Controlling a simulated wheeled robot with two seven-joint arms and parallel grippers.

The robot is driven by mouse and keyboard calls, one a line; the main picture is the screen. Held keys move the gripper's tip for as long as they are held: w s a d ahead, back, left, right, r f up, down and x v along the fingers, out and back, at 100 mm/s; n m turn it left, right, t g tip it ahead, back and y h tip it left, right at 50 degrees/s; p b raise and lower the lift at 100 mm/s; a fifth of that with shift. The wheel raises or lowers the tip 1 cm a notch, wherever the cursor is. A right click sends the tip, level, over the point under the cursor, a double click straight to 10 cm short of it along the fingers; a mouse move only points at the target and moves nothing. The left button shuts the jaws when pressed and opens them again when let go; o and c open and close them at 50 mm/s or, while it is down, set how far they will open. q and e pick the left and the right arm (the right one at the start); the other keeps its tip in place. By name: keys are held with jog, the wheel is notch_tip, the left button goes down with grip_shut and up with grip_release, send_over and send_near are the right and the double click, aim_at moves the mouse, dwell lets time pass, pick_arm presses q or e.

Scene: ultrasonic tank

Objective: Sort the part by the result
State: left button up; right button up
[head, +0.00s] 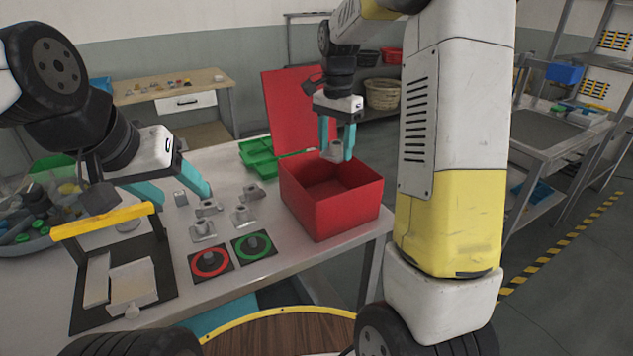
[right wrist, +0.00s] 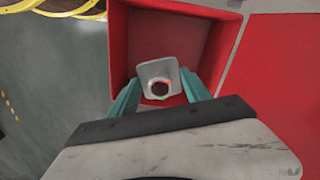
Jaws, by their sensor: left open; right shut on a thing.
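My right gripper (head: 337,142) is shut on a grey metal part (head: 337,152) with a square flange and a round collar. It holds the part above the open red box (head: 333,205). In the right wrist view the part (right wrist: 158,82) sits between the teal fingers, with the red box (right wrist: 118,50) around and below it. The box looks empty where I can see in. My left gripper (head: 175,190) is open and empty over the left side of the table. Similar grey parts (head: 205,229) stand on the table. A red-ring pad (head: 209,262) and a green-ring pad (head: 252,246) lie in front of them, both bare.
A red lid or panel (head: 300,105) stands upright behind the box. A green tray (head: 262,153) lies beside it. The red box is close to the table's right edge.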

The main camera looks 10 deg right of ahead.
jog(key=shift+f, duration=2.05)
jog(key=o, duration=1.5)
jog(key=shift+o, duration=0.2)
jog(key=shift+r, duration=0.1)
notch_tip(320, 180, up, 8)
send_over(335, 159)
jog(key=w, duration=0.3)
jog(key=shift+d, duration=0.35)
